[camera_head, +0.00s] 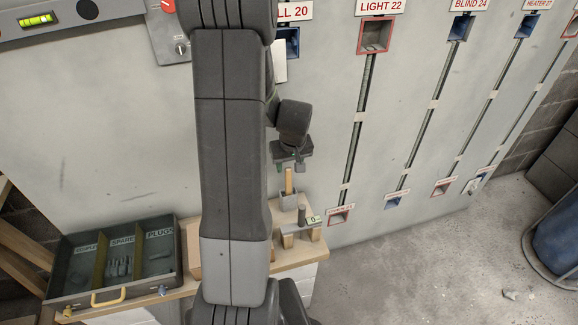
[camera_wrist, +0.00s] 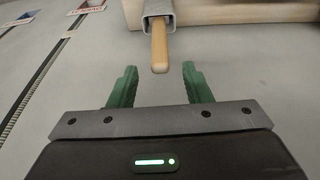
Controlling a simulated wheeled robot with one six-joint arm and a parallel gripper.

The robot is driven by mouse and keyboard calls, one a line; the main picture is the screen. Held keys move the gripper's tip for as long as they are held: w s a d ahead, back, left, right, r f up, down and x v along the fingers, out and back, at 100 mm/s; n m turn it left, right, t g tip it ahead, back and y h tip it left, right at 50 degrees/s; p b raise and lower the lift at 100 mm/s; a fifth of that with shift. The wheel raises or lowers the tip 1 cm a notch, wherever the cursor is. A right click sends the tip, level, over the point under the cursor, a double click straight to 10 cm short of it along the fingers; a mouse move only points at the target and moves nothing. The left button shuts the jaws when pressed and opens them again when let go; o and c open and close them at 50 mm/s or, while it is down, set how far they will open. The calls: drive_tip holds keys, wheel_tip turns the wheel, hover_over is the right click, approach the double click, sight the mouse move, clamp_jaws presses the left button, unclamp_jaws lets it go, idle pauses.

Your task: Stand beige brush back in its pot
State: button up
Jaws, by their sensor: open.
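The beige brush (camera_head: 288,180) shows as a wooden handle standing up out of a small grey pot (camera_head: 289,202) on the bench, partly beside my arm. In the wrist view the rounded handle end (camera_wrist: 160,50) points toward me out of the square grey pot (camera_wrist: 159,9). The brush's lower end is hidden inside the pot. My gripper (camera_head: 290,166) is just above the handle. Its green fingers (camera_wrist: 160,72) are open, with the handle end lined up between the fingertips. I cannot tell whether the tip is between them in depth.
A wooden block stand with a grey peg (camera_head: 302,216) and a small tag is right of the pot. An open, divided dark tray (camera_head: 180,255) lies at the left. A grey wall panel with labelled slots, such as LIGHT 22 (camera_head: 375,36), rises behind.

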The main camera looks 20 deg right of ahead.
drive_tip(key=p+v, duration=0.1)
drive_tip(key=v, duration=1.1)
drive_tip(key=b+x, duration=0.1)
drive_tip(key=x, duration=1.2)
drive_tip(key=shift+f, duration=0.35)
drive_tip(key=shift+r, duration=0.2)
